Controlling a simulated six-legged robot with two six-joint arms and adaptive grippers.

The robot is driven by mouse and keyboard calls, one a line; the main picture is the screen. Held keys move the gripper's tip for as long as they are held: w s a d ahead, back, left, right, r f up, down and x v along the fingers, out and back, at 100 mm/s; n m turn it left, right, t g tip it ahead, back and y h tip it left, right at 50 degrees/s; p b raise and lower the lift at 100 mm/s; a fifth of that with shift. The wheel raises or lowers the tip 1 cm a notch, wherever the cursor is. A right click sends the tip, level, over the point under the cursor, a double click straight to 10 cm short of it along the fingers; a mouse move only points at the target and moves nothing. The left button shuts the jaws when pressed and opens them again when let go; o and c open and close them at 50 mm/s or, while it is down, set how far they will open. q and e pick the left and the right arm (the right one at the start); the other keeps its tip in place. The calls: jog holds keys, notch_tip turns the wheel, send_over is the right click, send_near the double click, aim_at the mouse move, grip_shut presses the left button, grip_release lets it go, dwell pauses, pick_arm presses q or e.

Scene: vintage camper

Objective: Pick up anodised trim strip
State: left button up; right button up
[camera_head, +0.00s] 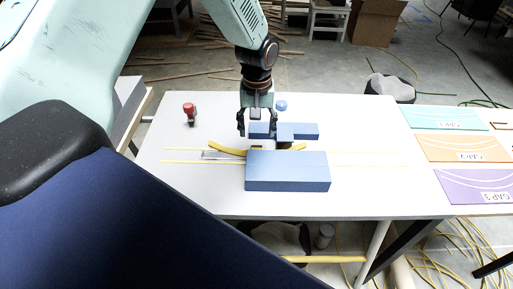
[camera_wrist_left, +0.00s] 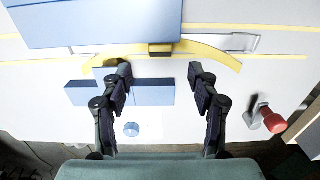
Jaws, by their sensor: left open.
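A curved yellow strip (camera_head: 228,150), which I take to be the anodised trim strip, lies on the white table. A big blue block (camera_head: 287,172) hides part of it in the head view. The left wrist view shows more of the strip (camera_wrist_left: 215,54), with a small dark piece (camera_wrist_left: 160,51) at its middle. My left gripper (camera_head: 257,134) is open and empty, pointing down above the table by the strip. In the left wrist view its two fingers (camera_wrist_left: 160,75) are spread, with the strip just beyond their tips. My right gripper is not in view.
Smaller blue blocks (camera_head: 305,130) stand behind the strip, beside the gripper. A red-topped item (camera_head: 190,112) and a blue round piece (camera_head: 281,105) are farther back. Coloured gap panels (camera_head: 464,149) lie at right. The table's right-middle is mostly clear.

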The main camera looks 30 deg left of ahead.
aim_at(256, 147)
pick_arm(q)
jog(key=shift+w+a+f, duration=0.15)
jog(key=shift+w+f, duration=0.05)
jog(key=shift+f, duration=0.35)
jog(key=shift+s+d+f, duration=0.3)
jog(key=shift+f, duration=0.15)
jog(key=shift+s+d+f, duration=0.25)
jog(key=shift+f, duration=0.2)
jog(key=f, duration=0.3)
jog(key=a+f, duration=0.1)
jog(key=f, duration=0.1)
jog(key=shift+w, duration=0.35)
jog(key=shift+s+d+r, duration=0.25)
jog(key=shift+d, duration=0.1)
jog(key=shift+s, duration=0.1)
jog(key=shift+c, duration=0.7)
jog(key=shift+w+a+f, duration=0.2)
jog(key=shift+w+a, duration=0.05)
jog(key=c, duration=0.4)
jog(key=shift+s+d+r, duration=0.15)
jog(key=shift+s+d, duration=0.05)
jog(key=c, duration=0.6)
jog(key=shift+w+a, duration=0.15)
grip_shut()
